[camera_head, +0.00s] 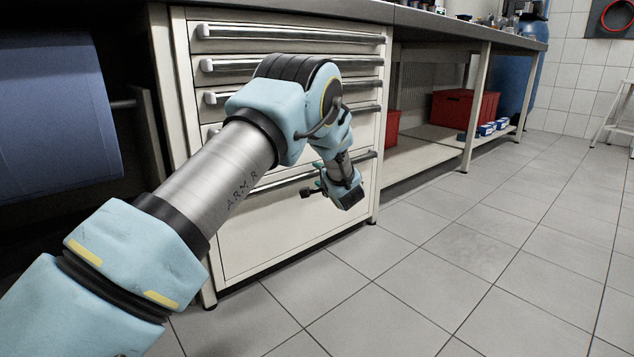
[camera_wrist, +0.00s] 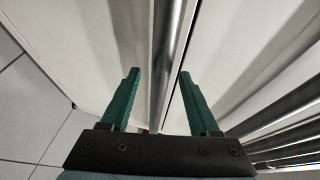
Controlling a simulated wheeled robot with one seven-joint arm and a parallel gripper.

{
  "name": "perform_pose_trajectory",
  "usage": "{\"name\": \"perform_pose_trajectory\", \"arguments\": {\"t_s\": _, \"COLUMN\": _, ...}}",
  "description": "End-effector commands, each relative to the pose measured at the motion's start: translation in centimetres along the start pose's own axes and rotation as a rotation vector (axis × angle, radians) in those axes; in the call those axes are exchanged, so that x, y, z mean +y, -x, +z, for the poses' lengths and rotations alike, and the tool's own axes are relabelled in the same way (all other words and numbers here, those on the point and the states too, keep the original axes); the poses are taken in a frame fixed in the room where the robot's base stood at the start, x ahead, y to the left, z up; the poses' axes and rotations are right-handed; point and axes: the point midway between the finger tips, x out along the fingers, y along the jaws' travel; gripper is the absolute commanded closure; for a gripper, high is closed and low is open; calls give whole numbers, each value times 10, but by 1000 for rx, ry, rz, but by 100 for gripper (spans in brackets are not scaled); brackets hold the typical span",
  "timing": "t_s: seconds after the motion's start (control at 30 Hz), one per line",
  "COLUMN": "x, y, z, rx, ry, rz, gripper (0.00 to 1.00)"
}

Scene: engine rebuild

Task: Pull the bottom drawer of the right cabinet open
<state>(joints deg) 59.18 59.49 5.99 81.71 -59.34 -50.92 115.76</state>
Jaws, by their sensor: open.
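The right cabinet (camera_head: 285,28) is cream, with a column of drawers that have long metal handles. Its bottom drawer (camera_head: 280,235) has a tall, plain front and looks shut. The bottom drawer's handle (camera_head: 365,156) runs along its top edge, partly hidden behind my arm. My gripper (camera_head: 319,184) is at this handle, open. In the wrist view, the handle bar (camera_wrist: 160,60) runs between the two green fingers of my gripper (camera_wrist: 159,76), with a visible gap on each side. I cannot tell how deep the bar sits between the fingers.
Upper drawers (camera_head: 290,50) appear shut. A workbench with a lower shelf (camera_head: 415,160) stands right of the cabinet, holding a red crate (camera_head: 463,108) and small blue boxes (camera_head: 487,129). A blue cylindrical object (camera_head: 55,115) is at left. The tiled floor (camera_head: 450,245) in front is clear.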

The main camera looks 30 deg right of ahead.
Motion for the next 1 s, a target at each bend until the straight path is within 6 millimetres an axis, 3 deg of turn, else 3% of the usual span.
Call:
{"name": "perform_pose_trajectory", "arguments": {"t_s": 0.13, "x": 0, "y": -11, "z": 0, "rx": 0, "ry": 2, "rz": 0, "gripper": 38}}
{"name": "perform_pose_trajectory", "arguments": {"t_s": 0.43, "x": -1, "y": -13, "z": 0, "rx": 1, "ry": 1, "rz": 0, "gripper": 38}}
{"name": "perform_pose_trajectory", "arguments": {"t_s": 1.0, "x": -1, "y": -12, "z": 0, "rx": 0, "ry": 1, "rz": 0, "gripper": 100}}
